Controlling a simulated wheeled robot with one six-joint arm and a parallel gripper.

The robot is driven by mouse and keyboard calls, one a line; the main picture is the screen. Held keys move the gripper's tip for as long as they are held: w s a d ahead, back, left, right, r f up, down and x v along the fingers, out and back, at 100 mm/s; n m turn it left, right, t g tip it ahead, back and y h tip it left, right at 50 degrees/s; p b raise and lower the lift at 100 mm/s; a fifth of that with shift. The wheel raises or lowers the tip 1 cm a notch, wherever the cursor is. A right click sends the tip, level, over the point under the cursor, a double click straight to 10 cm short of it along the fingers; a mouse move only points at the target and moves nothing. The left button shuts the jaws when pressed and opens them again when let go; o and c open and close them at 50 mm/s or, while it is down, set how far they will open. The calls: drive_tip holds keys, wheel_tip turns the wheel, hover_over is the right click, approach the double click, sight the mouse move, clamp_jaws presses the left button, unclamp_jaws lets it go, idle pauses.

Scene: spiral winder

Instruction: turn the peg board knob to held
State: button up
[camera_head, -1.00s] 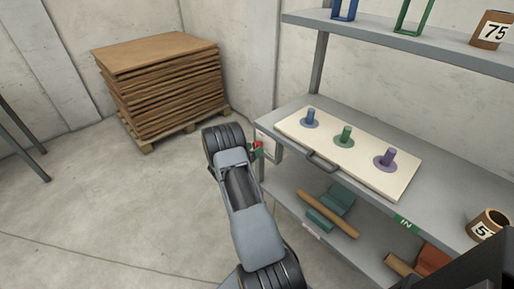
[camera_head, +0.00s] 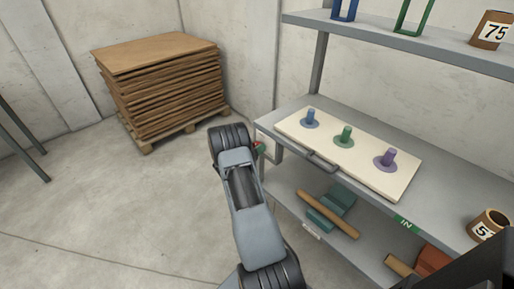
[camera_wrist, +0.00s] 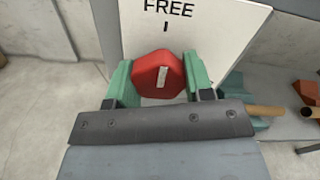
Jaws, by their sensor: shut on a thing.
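The red knob (camera_wrist: 170,72) with a white pointer mark shows in the wrist view, in front of a white plate (camera_wrist: 215,30) lettered FREE above a short black tick. The pointer stands nearly upright, towards the FREE tick. My gripper (camera_wrist: 157,78) has its green fingers on the left and right sides of the knob and is shut on it. No HELD mark is visible; the lower plate is hidden by my gripper. In the head view my arm covers most of the knob, with a green finger (camera_head: 261,149) showing at the shelf's left end.
The peg board (camera_head: 385,180) with blue, green and purple pegs lies on the middle shelf (camera_head: 440,190). A grey handle (camera_head: 322,162) sticks out at its front edge. A pallet of brown sheets (camera_head: 165,85) stands behind on the left.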

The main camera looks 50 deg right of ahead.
drive_tip(key=shift+c, duration=1.1)
